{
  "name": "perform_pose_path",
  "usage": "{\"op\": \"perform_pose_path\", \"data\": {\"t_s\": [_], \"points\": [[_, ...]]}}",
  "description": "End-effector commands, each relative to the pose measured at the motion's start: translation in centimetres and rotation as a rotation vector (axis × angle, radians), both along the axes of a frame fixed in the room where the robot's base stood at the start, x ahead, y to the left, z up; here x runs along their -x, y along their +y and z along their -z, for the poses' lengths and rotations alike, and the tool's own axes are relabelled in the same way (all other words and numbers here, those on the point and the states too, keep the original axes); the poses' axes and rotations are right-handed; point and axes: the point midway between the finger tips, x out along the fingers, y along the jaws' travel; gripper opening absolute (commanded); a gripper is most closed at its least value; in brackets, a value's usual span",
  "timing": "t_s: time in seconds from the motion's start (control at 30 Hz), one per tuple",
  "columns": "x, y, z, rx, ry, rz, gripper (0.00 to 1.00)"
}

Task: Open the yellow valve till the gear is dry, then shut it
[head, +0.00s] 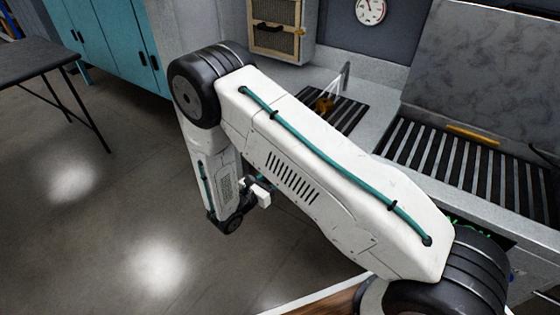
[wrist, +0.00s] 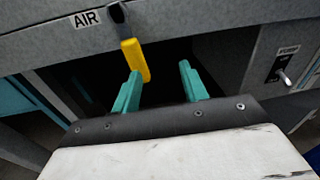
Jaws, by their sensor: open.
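The yellow valve (wrist: 135,60) is a lever under an "AIR" label in the wrist view. It hangs down from a dark pivot, tilted slightly to the right. My gripper (wrist: 159,70) has two teal fingers, open with nothing between them. The left finger's tip is by the lever's lower end; I cannot tell whether they touch. The right finger stands clear. In the head view, a small brownish-gold thing (head: 323,104), perhaps the gear, is on a dark grate under a thin spout (head: 345,75). Its wetness is too small to tell.
A switch (wrist: 283,77) on a grey panel is at the wrist view's right. In the head view, a slatted grate (head: 510,180) with a yellow-orange bar (head: 472,134) is at the right, and a dark table (head: 35,62) at the left. Floor between is clear.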

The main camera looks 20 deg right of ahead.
Motion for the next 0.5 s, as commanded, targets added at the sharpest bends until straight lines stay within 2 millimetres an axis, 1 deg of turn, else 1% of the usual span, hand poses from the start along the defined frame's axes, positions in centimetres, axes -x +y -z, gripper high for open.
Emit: {"op": "perform_pose_path", "data": {"t_s": [0.03,0.07,0.17,0.27,0.5], "points": [[-0.9,0.6,0.3,0.017,-0.001,-0.045,0.44],[-1.3,0.9,0.3,0.024,-0.004,-0.064,0.44],[-2.3,1.2,0.3,0.038,-0.007,-0.102,0.44],[-3.1,0.4,0.3,0.041,-0.006,-0.108,0.44],[-5.3,-2.8,0.3,0.041,-0.007,-0.106,0.44]]}}
